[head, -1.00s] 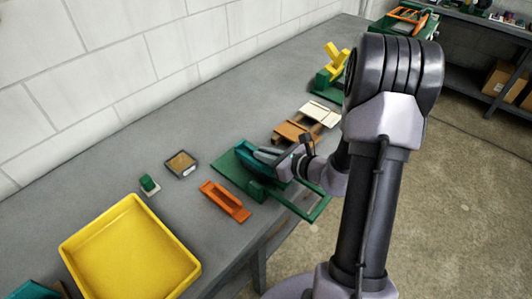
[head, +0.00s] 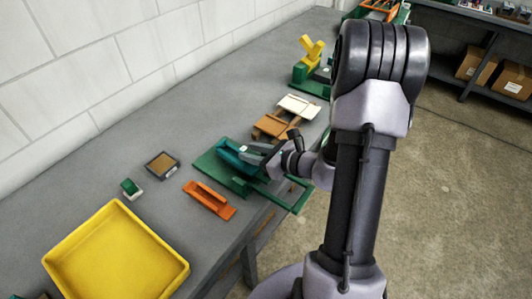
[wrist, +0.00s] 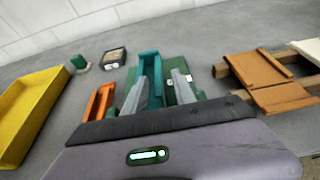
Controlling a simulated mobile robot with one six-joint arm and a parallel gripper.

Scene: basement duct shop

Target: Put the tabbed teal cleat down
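The teal cleat (head: 232,156), a long channel-shaped piece, is at the green board (head: 208,163) on the bench. In the wrist view the cleat (wrist: 149,66) points away from me between the two fingers. My gripper (head: 251,152) reaches in from the right over the board. In the wrist view my gripper (wrist: 159,78) has its fingers apart, the left one close to the cleat's side and a gap showing at the right one. The cleat's near end is partly hidden by the fingers. I cannot tell whether its whole underside touches the board.
An orange bracket (head: 209,200) lies just left of the board. A yellow tray (head: 172,262), a small green block (head: 130,188) and a dark square box (head: 162,165) stand farther left. Brown (head: 271,126) and cream (head: 298,106) pieces lie beyond. The wall side is clear.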

